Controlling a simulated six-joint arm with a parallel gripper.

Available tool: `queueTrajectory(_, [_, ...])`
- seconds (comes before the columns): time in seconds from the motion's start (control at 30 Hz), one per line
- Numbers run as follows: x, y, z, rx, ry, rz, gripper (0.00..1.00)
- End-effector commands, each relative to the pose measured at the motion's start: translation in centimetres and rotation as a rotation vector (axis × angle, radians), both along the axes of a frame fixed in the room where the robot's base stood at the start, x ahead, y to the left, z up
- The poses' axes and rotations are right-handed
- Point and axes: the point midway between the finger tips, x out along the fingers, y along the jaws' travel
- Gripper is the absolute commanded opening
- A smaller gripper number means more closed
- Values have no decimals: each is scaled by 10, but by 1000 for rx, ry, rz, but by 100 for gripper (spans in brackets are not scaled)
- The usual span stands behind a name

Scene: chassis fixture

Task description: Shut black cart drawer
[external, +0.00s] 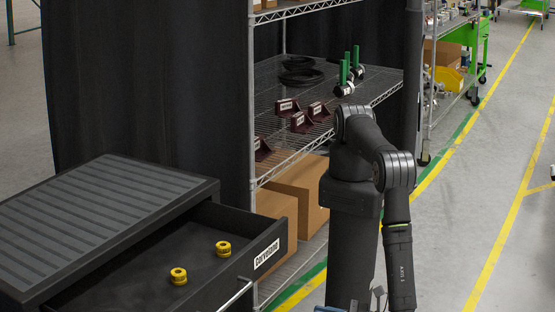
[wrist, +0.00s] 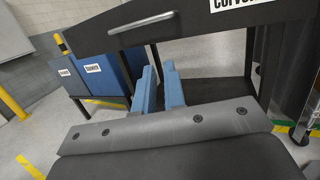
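The black cart (external: 95,220) stands at the lower left in the external view. Its drawer (external: 284,236) is pulled out toward the right, with a white label and a bar handle (external: 236,296) on its front. Two yellow ring parts (external: 178,276) (external: 223,248) lie inside. In the wrist view the black drawer front (wrist: 190,22) spans the top, with its handle (wrist: 141,21) left of centre. My gripper (wrist: 160,68) has two blue fingers close together, nothing visible between them. They appear below the handle and apart from it. The external view cuts off most of the gripper.
A wire shelf (external: 328,117) with dark red parts, green-handled items and cardboard boxes (external: 300,190) stands behind the cart. Blue labelled boxes (wrist: 78,75) show at left in the wrist view. Open grey floor (external: 455,240) with yellow lines lies at right.

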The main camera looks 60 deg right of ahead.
Motion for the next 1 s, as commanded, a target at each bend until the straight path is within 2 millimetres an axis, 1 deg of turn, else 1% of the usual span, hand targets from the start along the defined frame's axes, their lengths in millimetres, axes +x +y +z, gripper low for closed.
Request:
queueTrajectory(0.07, [4,-17,6,-11,29,-28,0])
queueTrajectory(0.17, [15,-52,16,-28,76,-89,0])
queueTrajectory(0.3, [32,-108,32,-38,133,-191,0])
queueTrajectory(0.4, [43,-143,44,-37,155,-256,0])
queueTrajectory(0.5, [51,-168,52,-33,169,-302,0])
queueTrajectory(0.6, [56,-181,57,-31,173,-327,0])
queueTrajectory(0.77, [69,-185,58,-30,174,-337,0])
queueTrajectory(0.87, [85,-185,58,-30,174,-338,0])
queueTrajectory(1.0, [115,-185,58,-31,173,-339,0])
